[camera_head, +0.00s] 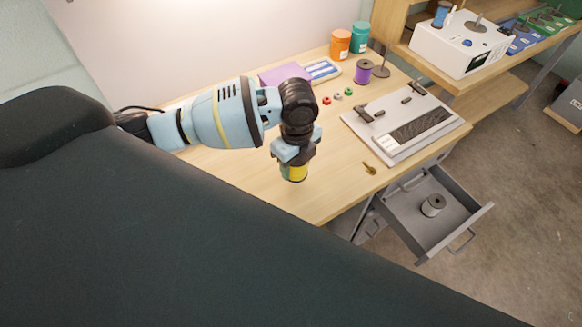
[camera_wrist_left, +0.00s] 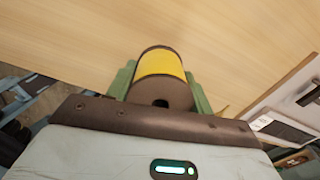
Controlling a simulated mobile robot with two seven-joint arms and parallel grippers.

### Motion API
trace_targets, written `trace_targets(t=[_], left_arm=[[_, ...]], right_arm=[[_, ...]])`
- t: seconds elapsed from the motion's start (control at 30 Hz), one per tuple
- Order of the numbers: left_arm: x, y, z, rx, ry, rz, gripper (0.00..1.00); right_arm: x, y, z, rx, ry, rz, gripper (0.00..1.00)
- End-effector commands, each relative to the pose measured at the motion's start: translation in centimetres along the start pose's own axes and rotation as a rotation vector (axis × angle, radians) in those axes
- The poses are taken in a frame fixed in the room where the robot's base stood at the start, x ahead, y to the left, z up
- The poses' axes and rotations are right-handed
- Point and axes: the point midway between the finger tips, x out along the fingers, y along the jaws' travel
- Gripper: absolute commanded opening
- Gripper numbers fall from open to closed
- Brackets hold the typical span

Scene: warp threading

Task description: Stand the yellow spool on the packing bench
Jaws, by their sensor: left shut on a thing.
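The yellow spool (camera_head: 295,173) is between the fingers of my left gripper (camera_head: 294,164), over the near part of the wooden packing bench (camera_head: 225,165). My left gripper points down and is shut on the spool. In the left wrist view, the spool (camera_wrist_left: 160,66) has a yellow middle and dark ends, with a green finger on each side. It looks about upright in the head view. I cannot tell whether its lower end touches the bench. My right gripper is not in view.
A loom-like board (camera_head: 400,125), a small brass piece (camera_head: 370,168) and a purple spool (camera_head: 363,72) are on the bench to the right and back. An open drawer (camera_head: 465,215) holds a grey spool (camera_head: 433,205). Bare bench top surrounds my left gripper.

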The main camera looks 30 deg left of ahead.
Motion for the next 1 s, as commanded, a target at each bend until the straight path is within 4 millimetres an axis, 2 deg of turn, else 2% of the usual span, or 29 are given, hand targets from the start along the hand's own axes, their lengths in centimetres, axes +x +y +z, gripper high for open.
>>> trace_targets(t=[0.2, 0.33, 0.5, 0.6, 1.0], left_arm=[[0.0, 0.0, 0.3, 0.001, 0.001, 0.0, 0.28], [0.1, 0.1, 1.5, -0.003, -0.001, 0.0, 0.28], [2.8, 0.2, 1.4, 0.0, 0.0, 0.003, 0.28], [3.6, 0.1, 1.4, 0.0, 0.001, 0.0, 0.28], [4.0, 0.1, 1.5, 0.0, 0.0, -0.001, 0.28]], right_arm=[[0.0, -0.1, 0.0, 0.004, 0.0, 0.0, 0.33], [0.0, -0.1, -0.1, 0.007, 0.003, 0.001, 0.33], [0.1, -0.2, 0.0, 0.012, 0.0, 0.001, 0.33], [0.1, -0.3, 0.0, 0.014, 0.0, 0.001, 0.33], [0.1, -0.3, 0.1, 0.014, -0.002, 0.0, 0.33]])
